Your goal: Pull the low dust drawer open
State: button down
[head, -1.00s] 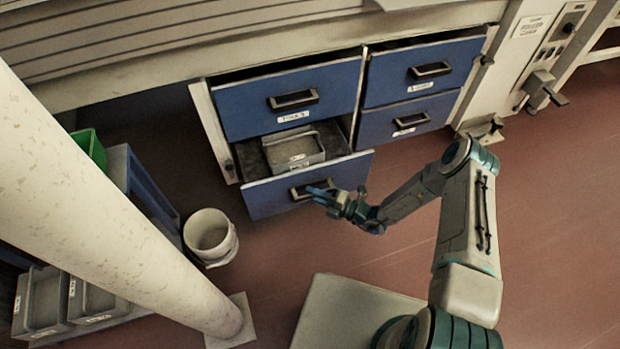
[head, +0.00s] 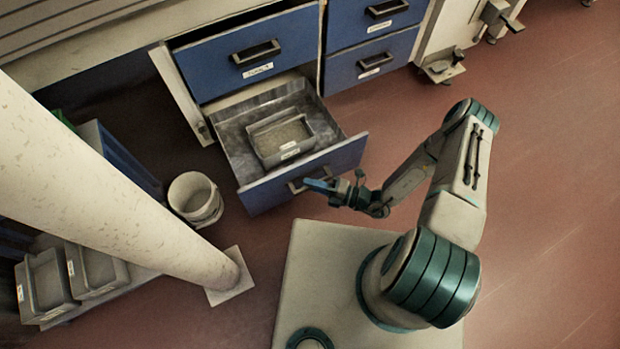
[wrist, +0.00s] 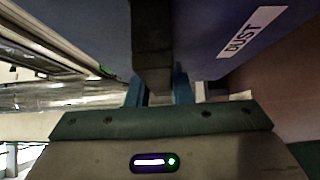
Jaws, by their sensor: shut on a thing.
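The low dust drawer (head: 262,195) has a blue front and stands well out from the cabinet at the lower left in the head view. Its metal inside shows, with a grey bin (head: 281,139) standing in it. My gripper (head: 318,186) is at the dark handle (head: 297,186) on the drawer front. In the wrist view the fingers (wrist: 157,88) are shut on the dark handle (wrist: 152,50), beside the blue front with its DUST label (wrist: 252,32). The exact contact of the fingertips is partly hidden behind the handle.
The blue drawer above (head: 243,57) is slightly out. A white bucket (head: 195,199) stands left of the open drawer. A thick pale post (head: 110,165) rises at the left, with grey bins (head: 47,284) beyond it. Red floor is clear at the right.

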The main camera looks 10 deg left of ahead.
jog(key=c, duration=1.3)
grip_release()
jog(key=shift+d, duration=0.1)
jog(key=d, duration=0.4)
jog(key=s+d+p, duration=0.1)
jog(key=d, duration=0.4)
jog(key=s+d+p, duration=0.1)
jog(key=d, duration=0.3)
jog(key=shift+s+d, duration=0.1)
jog(key=shift+d, duration=0.2)
